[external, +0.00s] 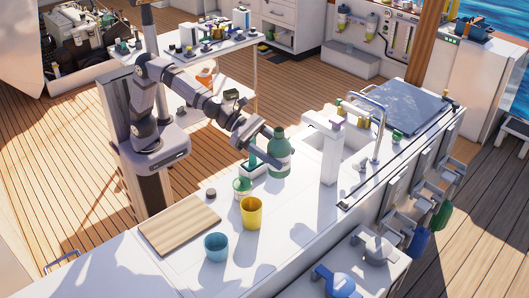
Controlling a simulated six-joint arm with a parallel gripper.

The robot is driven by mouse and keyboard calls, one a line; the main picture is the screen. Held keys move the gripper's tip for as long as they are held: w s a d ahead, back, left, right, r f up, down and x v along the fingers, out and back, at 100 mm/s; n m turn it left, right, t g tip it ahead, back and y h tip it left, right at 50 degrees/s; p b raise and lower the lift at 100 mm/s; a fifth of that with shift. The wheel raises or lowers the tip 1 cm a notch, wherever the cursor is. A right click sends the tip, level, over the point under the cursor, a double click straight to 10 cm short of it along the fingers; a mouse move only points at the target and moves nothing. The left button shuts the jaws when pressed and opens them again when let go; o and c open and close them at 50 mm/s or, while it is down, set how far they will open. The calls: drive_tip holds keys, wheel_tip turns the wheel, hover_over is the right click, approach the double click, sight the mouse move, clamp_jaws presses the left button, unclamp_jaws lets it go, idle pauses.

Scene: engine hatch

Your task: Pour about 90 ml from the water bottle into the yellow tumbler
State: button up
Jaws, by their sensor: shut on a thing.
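A yellow tumbler (251,213) stands upright on the white counter. A large green bottle with a paler band, which I take as the water bottle (280,158), is upright behind it and to the right. My gripper (273,160) is at the left side of this bottle and shut on it. The fingertips are small and partly lost against the bottle. I cannot tell whether its base touches the counter. The tumbler's inside is too small to show any water level.
A blue tumbler (216,247) stands left of and nearer than the yellow one. A wooden board (180,229) lies to the left. A white post (329,150) and sink tap (378,125) rise to the right.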

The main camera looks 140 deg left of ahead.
drive_tip(key=s+d+f+n+g+y+b, duration=0.2)
drive_tip(key=s+d+f+n+y+b, duration=0.1)
drive_tip(key=s+f, duration=0.3)
drive_tip(key=shift+s+d+f+n, duration=0.35)
drive_tip(key=shift+s+d, duration=0.1)
drive_tip(key=shift+s, duration=0.95)
drive_tip(key=shift+r+p, duration=0.15)
drive_tip(key=shift+p, duration=0.15)
